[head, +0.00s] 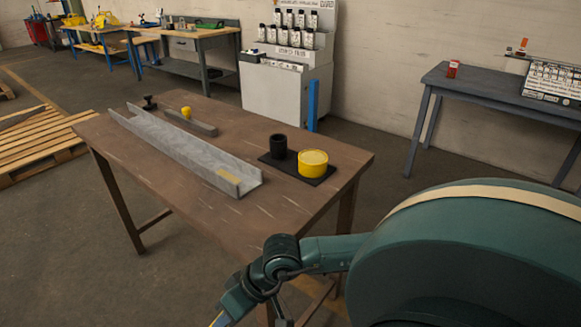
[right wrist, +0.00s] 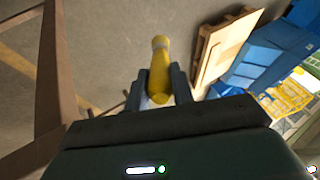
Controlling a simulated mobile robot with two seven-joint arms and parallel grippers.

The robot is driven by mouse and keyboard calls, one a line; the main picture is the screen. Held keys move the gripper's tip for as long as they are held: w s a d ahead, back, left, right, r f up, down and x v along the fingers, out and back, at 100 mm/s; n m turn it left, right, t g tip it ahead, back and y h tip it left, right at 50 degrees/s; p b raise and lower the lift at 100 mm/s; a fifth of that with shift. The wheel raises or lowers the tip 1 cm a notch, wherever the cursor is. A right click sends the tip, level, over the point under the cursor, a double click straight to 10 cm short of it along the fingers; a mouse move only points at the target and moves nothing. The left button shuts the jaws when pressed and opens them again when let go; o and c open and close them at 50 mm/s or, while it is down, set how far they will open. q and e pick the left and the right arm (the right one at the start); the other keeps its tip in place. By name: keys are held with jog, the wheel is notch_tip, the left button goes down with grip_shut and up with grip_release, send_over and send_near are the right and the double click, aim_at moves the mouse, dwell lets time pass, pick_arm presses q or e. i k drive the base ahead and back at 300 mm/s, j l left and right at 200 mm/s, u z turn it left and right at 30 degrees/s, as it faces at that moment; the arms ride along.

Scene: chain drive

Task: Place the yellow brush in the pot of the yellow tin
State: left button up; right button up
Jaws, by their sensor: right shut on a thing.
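The yellow tin (head: 312,163) stands on a black base plate (head: 316,181) at the right end of the brown table. A dark open pot (head: 278,146) stands beside the tin on the same plate. My right gripper (right wrist: 158,86) is shut on the yellow brush (right wrist: 160,72), whose yellow body sticks out beyond the fingers in the right wrist view. My left gripper is not in view.
A long grey metal channel (head: 180,146) lies across the brown table (head: 230,215). Behind it are a grey bar (head: 203,128) with a yellow knob (head: 186,112) and a small black knob (head: 149,102). The table's front right area is bare. A wooden pallet (head: 40,147) lies on the floor left.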

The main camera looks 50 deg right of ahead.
aim_at(278, 155)
jog(key=k+u, duration=0.2)
jog(key=u, duration=0.2)
jog(key=k+u, duration=0.15)
jog(key=u, duration=0.25)
jog(key=k+l+u, duration=0.1)
jog(key=l+u, duration=0.25)
jog(key=k+l+u, duration=0.1)
jog(key=u, duration=0.2)
jog(key=k+l, duration=0.25)
jog(key=l, duration=0.15)
jog(key=k+l, duration=0.2)
jog(key=l, duration=0.2)
jog(key=k+l, duration=0.25)
jog(key=l, duration=0.15)
jog(key=k+l, duration=0.2)
jog(key=l, duration=0.2)
jog(key=k+l, duration=0.25)
jog(key=l, duration=0.15)
jog(key=k+l, duration=0.2)
jog(key=l, duration=0.2)
